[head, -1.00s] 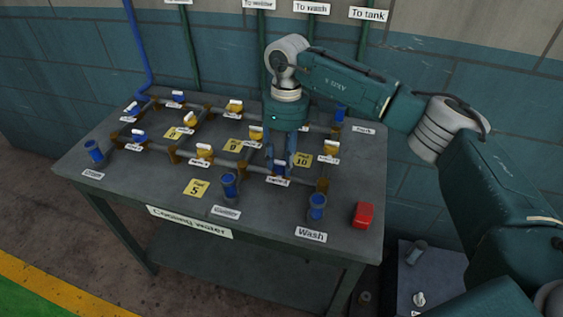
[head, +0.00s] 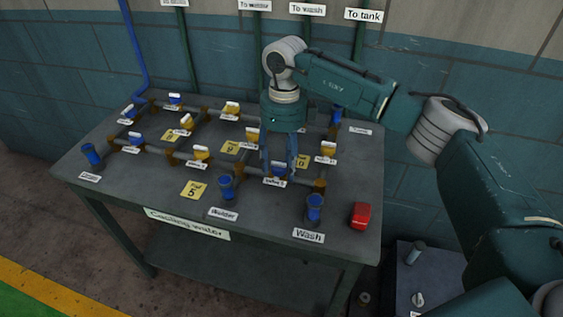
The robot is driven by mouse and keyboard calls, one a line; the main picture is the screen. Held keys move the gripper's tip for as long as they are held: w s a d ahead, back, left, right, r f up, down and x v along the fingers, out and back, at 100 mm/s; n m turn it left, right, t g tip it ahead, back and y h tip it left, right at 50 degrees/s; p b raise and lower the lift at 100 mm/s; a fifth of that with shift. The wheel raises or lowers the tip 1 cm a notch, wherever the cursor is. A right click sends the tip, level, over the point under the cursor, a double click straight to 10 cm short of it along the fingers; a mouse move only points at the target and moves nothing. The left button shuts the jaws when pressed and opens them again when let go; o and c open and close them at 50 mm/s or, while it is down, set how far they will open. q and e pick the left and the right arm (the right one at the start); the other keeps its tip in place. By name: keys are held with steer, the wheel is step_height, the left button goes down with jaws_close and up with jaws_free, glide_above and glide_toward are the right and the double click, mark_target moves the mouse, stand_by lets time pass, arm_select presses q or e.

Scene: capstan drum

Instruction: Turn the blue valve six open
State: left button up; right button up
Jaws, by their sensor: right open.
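My right gripper (head: 279,167) points down over the pipework on the table, with its two fingers apart. Its fingertips are on either side of a blue valve (head: 278,171) in the front pipe run. I cannot tell whether they touch it. The small label (head: 274,181) in front of this valve is too small to read surely. The valve's handle is partly hidden between the fingers. Other blue valves with white handles (head: 134,136) stand at the left of the pipework. My left gripper is not in view.
Yellow valves (head: 202,153) and yellow cards (head: 194,190) lie around the pipes on the grey table (head: 150,185). Blue-topped pipe stubs (head: 315,208) stand along the front. A red block (head: 361,215) sits at the right front. The wall (head: 60,100) is close behind.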

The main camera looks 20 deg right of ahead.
mark_target(283, 164)
step_height(283, 164, up, 12)
steer(key=shift+w+d, duration=0.25)
steer(key=shift+d, duration=0.1)
steer(key=shift+f, duration=0.15)
stand_by(0.3)
